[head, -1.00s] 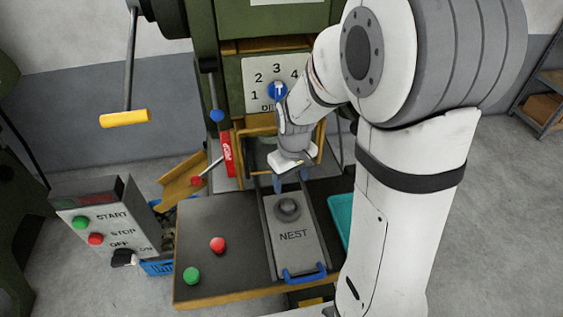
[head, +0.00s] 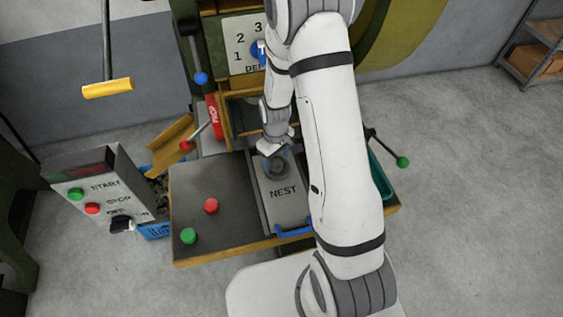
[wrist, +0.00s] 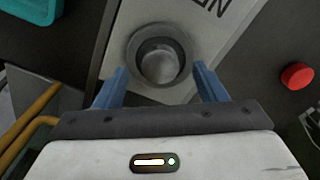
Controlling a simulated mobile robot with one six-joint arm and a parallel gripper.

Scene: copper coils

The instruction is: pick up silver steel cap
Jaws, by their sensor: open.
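The silver steel cap (wrist: 159,64) is a round, shiny piece seated in a dark ring on the NEST plate (wrist: 215,62). In the head view the NEST plate (head: 283,200) lies on the machine's table, and the ring (head: 277,168) is partly behind my gripper. My gripper (head: 276,153) is just above the ring, on its far side. In the wrist view my gripper (wrist: 160,78) is open, with one blue finger on each side of the ring and nothing between them but the cap's area below. Whether the fingers touch the ring cannot be told.
A red button (head: 211,206) and a green button (head: 188,236) stand on the table left of the plate. A blue handle (head: 293,231) is at the plate's front. A teal tray (head: 380,175) and a green-knobbed lever (head: 402,162) are at right. The START/STOP box (head: 100,190) is at left.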

